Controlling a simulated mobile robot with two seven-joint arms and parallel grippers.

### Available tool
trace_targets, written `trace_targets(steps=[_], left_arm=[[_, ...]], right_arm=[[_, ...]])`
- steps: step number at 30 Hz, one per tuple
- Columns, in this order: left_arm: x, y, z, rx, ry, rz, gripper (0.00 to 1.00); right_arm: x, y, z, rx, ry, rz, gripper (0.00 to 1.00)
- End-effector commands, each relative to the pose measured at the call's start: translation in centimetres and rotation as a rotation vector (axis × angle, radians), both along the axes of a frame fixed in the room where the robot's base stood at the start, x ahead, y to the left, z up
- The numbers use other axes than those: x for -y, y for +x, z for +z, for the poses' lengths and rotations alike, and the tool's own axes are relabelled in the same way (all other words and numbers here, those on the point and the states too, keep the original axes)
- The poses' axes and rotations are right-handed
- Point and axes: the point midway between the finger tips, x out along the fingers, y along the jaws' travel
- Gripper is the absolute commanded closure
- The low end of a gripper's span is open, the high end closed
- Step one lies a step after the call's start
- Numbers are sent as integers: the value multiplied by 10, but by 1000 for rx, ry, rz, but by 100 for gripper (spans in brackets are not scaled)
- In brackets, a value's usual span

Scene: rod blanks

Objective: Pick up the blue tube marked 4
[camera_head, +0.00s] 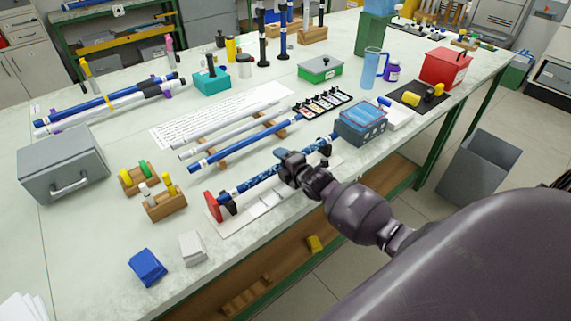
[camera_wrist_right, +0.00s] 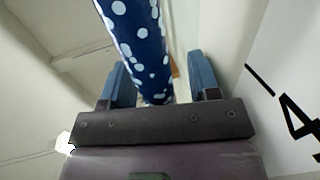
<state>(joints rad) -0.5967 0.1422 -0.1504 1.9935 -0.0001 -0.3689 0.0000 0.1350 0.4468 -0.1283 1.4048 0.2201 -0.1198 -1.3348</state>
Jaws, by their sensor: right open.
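A blue tube with white spots (camera_head: 258,181) lies in holders above a white marked board (camera_head: 240,217), with a red block at its left end. In the right wrist view the spotted tube (camera_wrist_right: 137,38) runs between the two blue fingers, and a black 4 is printed on the white surface at right. My right gripper (camera_head: 287,157) is over the right part of this tube, open, with its fingers on either side; contact cannot be told. A plain blue tube (camera_head: 240,147) lies on wooden rests behind. No number is readable on either tube. My left gripper is out of view.
White tubes (camera_head: 215,130) lie behind the blue one. A blue-grey box (camera_head: 361,124) stands close to the right of my gripper. Wooden blocks with pegs (camera_head: 163,202) and a grey case (camera_head: 62,165) are at left. The table's front edge runs just below the board.

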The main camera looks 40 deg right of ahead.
Motion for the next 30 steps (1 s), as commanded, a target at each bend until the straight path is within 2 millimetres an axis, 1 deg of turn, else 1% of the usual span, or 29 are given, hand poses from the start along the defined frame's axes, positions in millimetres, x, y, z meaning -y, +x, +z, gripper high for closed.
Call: trace_targets(steps=[8,11,18,19,26,30], left_arm=[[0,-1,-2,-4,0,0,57],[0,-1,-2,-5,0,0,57],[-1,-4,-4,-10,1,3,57],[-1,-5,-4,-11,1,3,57],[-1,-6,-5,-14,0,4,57],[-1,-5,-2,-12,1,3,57]], right_arm=[[0,2,-1,0,1,0,44],[0,2,-1,0,1,0,58],[0,2,-1,0,1,0,95],[0,2,-1,0,1,0,98],[0,2,0,0,1,0,99],[0,3,9,1,0,1,99]])
